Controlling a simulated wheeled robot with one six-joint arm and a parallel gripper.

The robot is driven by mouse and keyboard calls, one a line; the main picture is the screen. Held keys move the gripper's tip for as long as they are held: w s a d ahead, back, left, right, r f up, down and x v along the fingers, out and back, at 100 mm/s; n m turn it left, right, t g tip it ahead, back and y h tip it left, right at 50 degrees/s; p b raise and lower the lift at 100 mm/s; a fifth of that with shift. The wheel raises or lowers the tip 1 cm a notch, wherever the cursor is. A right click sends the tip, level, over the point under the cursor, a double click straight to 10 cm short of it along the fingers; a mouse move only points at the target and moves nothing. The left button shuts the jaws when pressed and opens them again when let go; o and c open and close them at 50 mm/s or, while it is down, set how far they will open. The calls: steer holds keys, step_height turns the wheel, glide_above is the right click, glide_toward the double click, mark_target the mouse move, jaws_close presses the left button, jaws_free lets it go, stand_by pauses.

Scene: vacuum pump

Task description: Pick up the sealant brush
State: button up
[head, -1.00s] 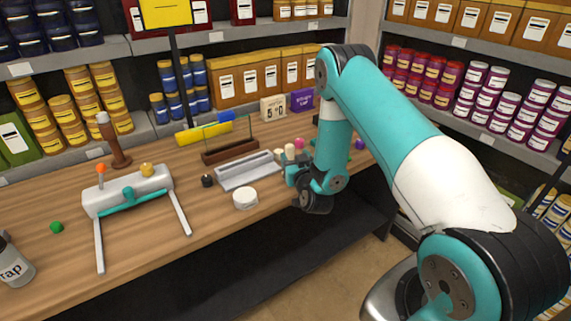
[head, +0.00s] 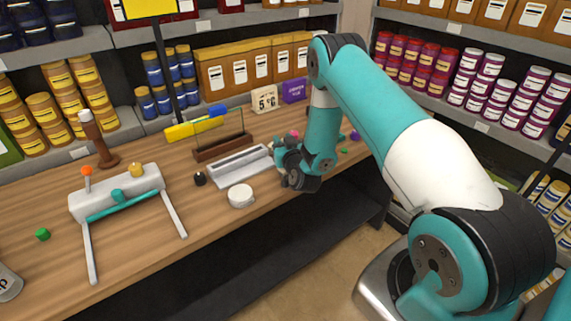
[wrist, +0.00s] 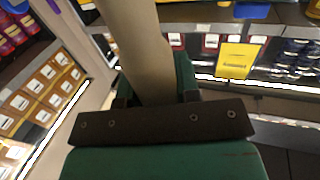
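My gripper (head: 288,165) is over the right part of the wooden bench, beside a grey metal block. In the head view its fingers are small and dark, partly hidden by my own wrist. In the wrist view, a tan rounded shaft (wrist: 142,45) runs from the top edge down between the two dark green fingers (wrist: 155,92). It may be the sealant brush handle, but no bristles show. I cannot tell whether the fingers press on it. The head view shows no clear brush at the gripper. Small items just behind the gripper are partly hidden.
The grey slotted block (head: 238,166), a white round tin (head: 241,195) and a small black jar (head: 199,179) stand left of my gripper. A glass panel in a brown base (head: 222,149) is behind. A pale device with legs (head: 116,193) and a brown post (head: 97,140) stand farther left.

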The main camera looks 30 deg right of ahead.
steer(key=c, duration=0.3)
steer(key=shift+c, duration=0.3)
steer(key=shift+r, duration=0.1)
